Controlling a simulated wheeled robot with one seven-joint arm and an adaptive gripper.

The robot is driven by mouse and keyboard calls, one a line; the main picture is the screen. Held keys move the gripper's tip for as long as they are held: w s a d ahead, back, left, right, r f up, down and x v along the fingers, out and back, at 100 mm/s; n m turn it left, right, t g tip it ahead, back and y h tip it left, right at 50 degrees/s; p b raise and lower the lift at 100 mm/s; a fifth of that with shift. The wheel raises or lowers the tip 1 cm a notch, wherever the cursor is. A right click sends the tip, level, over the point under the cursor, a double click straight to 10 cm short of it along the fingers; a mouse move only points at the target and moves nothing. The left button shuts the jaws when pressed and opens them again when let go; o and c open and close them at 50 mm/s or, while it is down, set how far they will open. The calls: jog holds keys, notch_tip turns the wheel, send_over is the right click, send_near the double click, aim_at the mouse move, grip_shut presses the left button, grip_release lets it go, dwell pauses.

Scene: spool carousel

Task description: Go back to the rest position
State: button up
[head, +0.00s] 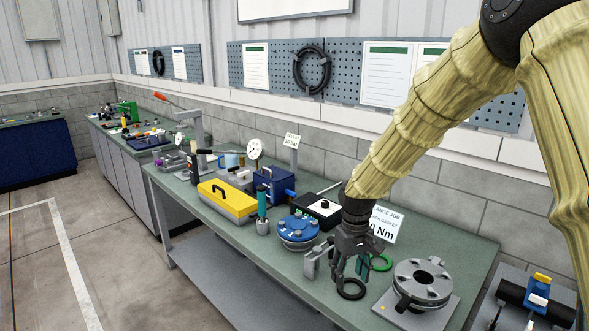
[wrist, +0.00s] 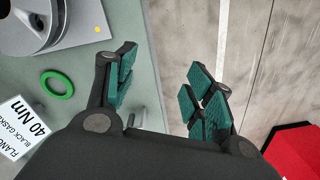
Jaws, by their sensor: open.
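My gripper (head: 350,276) hangs over the front right part of the green-topped workbench (head: 460,236) in the head view, its fingers pointing down. It is open and empty. In the wrist view my gripper (wrist: 162,88) shows its teal finger pads wide apart, with the bench edge and floor behind them. A black ring (head: 351,297) lies on the bench just below the fingers in the head view; how far below I cannot tell. A green ring (head: 388,266) lies behind it, also in the wrist view (wrist: 70,84). The arm partly covers the 40 Nm sign (head: 386,226).
A grey flange (head: 425,284) on a plate stands right of my gripper. A blue round unit (head: 298,232), a black box (head: 318,206) and a yellow case (head: 227,203) stand to the left. A red object (wrist: 298,150) is low in the wrist view. Open floor lies in front.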

jog(key=s+f, duration=0.3)
jog(key=s, duration=0.6)
notch_tip(320, 180, down, 12)
jog(key=b, duration=0.2)
jog(key=s+d+f+m+y, duration=0.1)
jog(key=s+d+f+m, duration=0.1)
jog(key=s+f, duration=0.85)
jog(key=s+d+f+b, duration=0.1)
jog(key=s+d+f, duration=0.1)
jog(key=s+f, duration=0.3)
jog(key=s+d+f+m+b, duration=0.1)
jog(key=s+f, duration=0.5)
jog(key=s, duration=0.7)
jog(key=s+d+f+m+b, duration=0.1)
jog(key=s+d+f, duration=0.2)
jog(key=s+f, duration=0.3)
jog(key=s, duration=0.4)
jog(key=shift+h+b, duration=0.4)
jog(key=shift+r, duration=0.1)
